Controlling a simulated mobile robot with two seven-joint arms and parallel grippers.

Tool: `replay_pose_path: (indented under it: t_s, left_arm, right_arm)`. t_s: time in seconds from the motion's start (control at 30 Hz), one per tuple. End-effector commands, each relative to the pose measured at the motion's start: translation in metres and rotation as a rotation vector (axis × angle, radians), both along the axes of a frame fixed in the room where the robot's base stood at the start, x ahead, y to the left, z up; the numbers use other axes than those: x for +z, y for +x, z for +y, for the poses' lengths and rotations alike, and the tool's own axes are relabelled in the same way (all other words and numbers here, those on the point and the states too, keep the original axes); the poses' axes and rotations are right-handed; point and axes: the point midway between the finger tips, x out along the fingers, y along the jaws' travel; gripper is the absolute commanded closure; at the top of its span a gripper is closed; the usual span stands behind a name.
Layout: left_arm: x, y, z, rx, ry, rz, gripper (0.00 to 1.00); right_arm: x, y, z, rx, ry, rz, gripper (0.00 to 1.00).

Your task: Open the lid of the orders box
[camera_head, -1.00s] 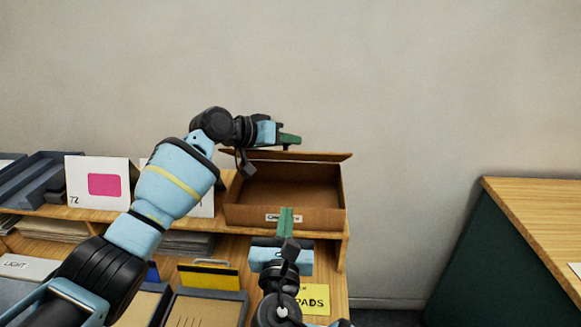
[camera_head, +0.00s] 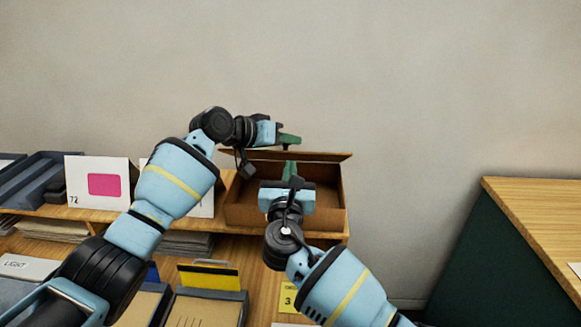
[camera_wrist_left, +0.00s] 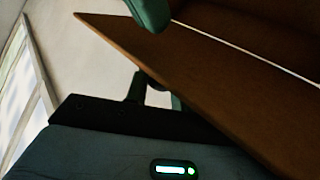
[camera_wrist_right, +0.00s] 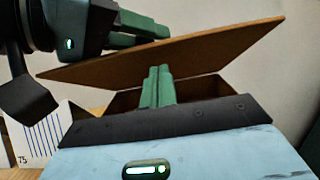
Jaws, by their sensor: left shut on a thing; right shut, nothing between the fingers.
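The orders box, a brown box (camera_head: 240,214), sits on the wooden shelf with its front side showing an opening. Its lid (camera_head: 325,156) is raised and seen nearly edge-on; in the right wrist view the lid (camera_wrist_right: 200,52) is tilted above the box (camera_wrist_right: 205,90). My left gripper (camera_head: 290,139) is shut at the lid's upper edge; the lid also fills much of the left wrist view (camera_wrist_left: 190,85). My right gripper (camera_head: 289,168) is shut and empty, its green fingers pointing up in front of the opening, below the lid. It hides the box's front label.
A white card with a pink patch (camera_head: 104,184) and grey trays (camera_head: 45,178) stand left of the box. A separate table (camera_head: 540,215) stands at the right, with a gap between.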

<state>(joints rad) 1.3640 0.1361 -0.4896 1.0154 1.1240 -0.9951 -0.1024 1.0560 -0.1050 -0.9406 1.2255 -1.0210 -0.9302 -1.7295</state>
Motion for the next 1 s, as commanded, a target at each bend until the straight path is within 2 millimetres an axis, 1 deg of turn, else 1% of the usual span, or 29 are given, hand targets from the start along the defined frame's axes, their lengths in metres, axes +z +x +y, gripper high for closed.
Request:
replay_pose_path:
  t_s: [0.13, 0.5, 0.57, 0.73, 0.97, 1.0]
  left_arm:
    - [0.0, 0.0, 0.0, 0.0, 0.0, 0.0, 1.0]
    - [0.0, 0.0, 0.0, 0.0, 0.0, 0.0, 1.0]
    - [0.0, 0.0, 0.0, 0.0, 0.0, 0.0, 1.0]
    - [-0.001, -0.001, -0.001, -0.003, 0.001, 0.004, 1.0]
    - [-0.005, -0.003, -0.003, -0.009, 0.0, 0.013, 1.0]
    - [-0.005, -0.003, -0.004, -0.008, -0.001, 0.014, 0.7]
  right_arm:
    - [0.007, 0.005, 0.0, 0.0, -0.001, -0.001, 1.0]
    - [0.009, 0.006, 0.0, 0.0, -0.001, 0.0, 1.0]
    - [0.012, 0.008, 0.0, -0.001, 0.0, -0.001, 1.0]
    - [0.029, 0.018, -0.001, -0.002, 0.0, -0.004, 1.0]
    - [0.031, 0.019, -0.003, -0.003, 0.0, -0.009, 1.0]
    - [0.032, 0.019, -0.003, -0.003, 0.0, -0.009, 1.0]
